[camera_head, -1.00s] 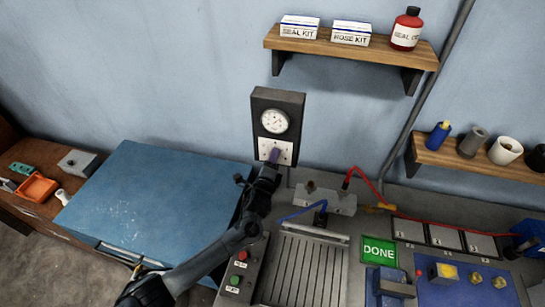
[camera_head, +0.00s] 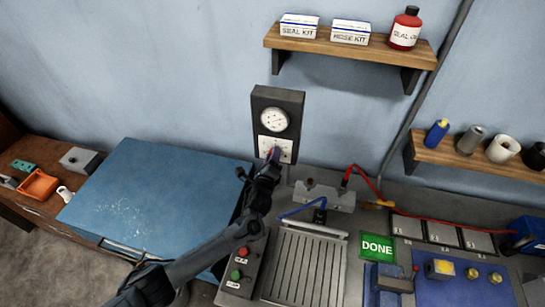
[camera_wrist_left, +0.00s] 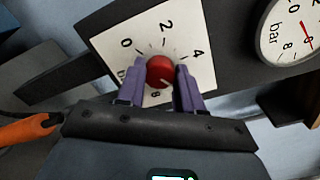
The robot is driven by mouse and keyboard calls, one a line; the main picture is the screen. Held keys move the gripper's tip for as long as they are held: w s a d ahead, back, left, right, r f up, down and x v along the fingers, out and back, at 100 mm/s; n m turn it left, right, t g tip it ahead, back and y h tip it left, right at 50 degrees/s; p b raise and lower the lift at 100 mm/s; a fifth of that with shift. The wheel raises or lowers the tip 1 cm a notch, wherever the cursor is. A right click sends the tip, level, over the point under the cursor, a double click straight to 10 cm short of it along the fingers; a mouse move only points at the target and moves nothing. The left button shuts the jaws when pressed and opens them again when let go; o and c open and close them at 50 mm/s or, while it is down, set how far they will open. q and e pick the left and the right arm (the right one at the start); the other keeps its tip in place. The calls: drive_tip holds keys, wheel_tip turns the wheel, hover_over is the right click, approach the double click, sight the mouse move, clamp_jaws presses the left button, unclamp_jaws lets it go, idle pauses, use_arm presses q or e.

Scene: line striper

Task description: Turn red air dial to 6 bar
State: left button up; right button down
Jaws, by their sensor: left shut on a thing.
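The red air dial (camera_wrist_left: 160,71) sits on a white plate (camera_wrist_left: 113,40) marked 0, 2, 4 and 8; the spot between 4 and 8 is behind a finger. My left gripper (camera_wrist_left: 161,78) has its purple fingers on either side of the dial and is shut on it. A pale mark shows on the dial's lower edge, but its exact reading is unclear. The round bar gauge (camera_wrist_left: 285,28) is partly cut off in the wrist view. In the head view, the gauge (camera_head: 274,120) is above my left gripper (camera_head: 273,155). My right gripper is not in view.
A blue lid-like panel (camera_head: 150,200) lies left of my arm. A button box (camera_head: 240,265) and a slotted plate (camera_head: 305,265) are below. A manifold (camera_head: 325,196) with red and blue hoses is right of the dial. A shelf (camera_head: 350,48) hangs above.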

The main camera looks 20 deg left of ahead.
use_arm(q)
drive_tip(key=shift+f, duration=0.1)
drive_tip(key=o, duration=1)
drive_tip(key=shift+o, duration=0.2)
drive_tip(key=s+d, duration=0.1)
drive_tip(key=s, duration=0.9)
drive_tip(key=shift+s+d+r+b, duration=0.15)
drive_tip(key=shift+s+r+b, duration=0.05)
drive_tip(key=shift+s+b, duration=0.15)
